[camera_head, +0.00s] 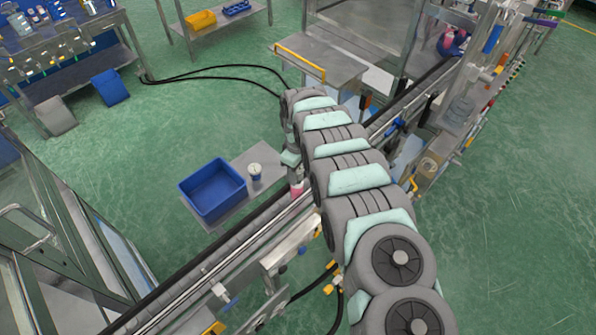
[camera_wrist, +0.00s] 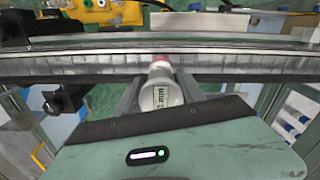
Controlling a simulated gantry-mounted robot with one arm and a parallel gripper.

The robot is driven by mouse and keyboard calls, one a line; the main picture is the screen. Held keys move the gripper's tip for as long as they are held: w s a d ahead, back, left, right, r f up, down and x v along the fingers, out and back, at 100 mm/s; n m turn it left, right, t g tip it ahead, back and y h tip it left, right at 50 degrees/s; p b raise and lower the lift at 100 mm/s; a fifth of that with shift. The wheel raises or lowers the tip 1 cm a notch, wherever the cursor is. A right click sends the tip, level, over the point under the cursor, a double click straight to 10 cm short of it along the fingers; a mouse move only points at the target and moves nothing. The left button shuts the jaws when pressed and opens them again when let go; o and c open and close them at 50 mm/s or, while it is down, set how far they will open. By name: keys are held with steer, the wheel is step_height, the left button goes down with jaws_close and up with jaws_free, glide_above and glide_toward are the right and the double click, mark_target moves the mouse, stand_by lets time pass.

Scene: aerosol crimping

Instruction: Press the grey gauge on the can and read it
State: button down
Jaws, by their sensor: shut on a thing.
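My gripper (camera_wrist: 160,80) is shut on the grey gauge (camera_wrist: 164,92), a pale grey-white cylinder with a lettered label, too small to read. A pink-red can (camera_wrist: 161,58) shows just beyond the gauge's far end, against the conveyor. I cannot tell whether the gauge touches or only lines up with it. In the head view the pink can (camera_head: 297,190) stands at the conveyor, below my gripper (camera_head: 293,172). My arm hides part of that spot, and the gauge is not clear there.
The conveyor (camera_head: 243,243) runs diagonally with rails along it. A blue bin (camera_head: 212,190) and a small white round container (camera_head: 255,171) sit on a grey plate beside it. A steel table (camera_head: 322,66) stands behind.

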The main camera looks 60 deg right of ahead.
steer(key=shift+f+b, duration=0.3)
steer(key=shift+f, duration=0.45)
stand_by(1.0)
steer(key=shift+r, duration=0.2)
steer(key=shift+r+p, duration=1.45)
steer(key=shift+r, duration=1.9)
steer(key=shift+s, duration=0.1)
